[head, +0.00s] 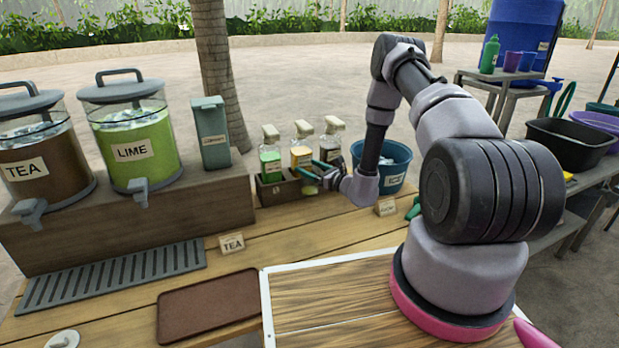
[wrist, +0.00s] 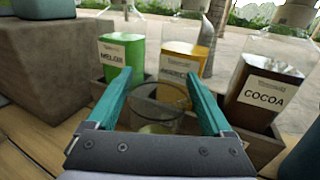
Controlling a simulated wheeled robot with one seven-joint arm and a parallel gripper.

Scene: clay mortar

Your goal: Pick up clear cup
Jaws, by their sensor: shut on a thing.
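The clear cup (wrist: 157,108) is a see-through round vessel in the wrist view, with its rim facing me. My gripper (wrist: 158,80) has its two teal fingers on the left and right sides of the cup, shut on it. In the head view my gripper (head: 314,171) is just in front of the labelled bottles. The cup is too small and covered there to make out clearly. I cannot tell whether its base touches the table.
Right behind the cup stand a green melon bottle (wrist: 121,57), a yellow bottle (wrist: 184,62) and a cocoa bottle (wrist: 262,92) in a low holder. Tea (head: 40,150) and lime (head: 137,135) dispensers stand left. A blue bucket (head: 398,160) is to the right.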

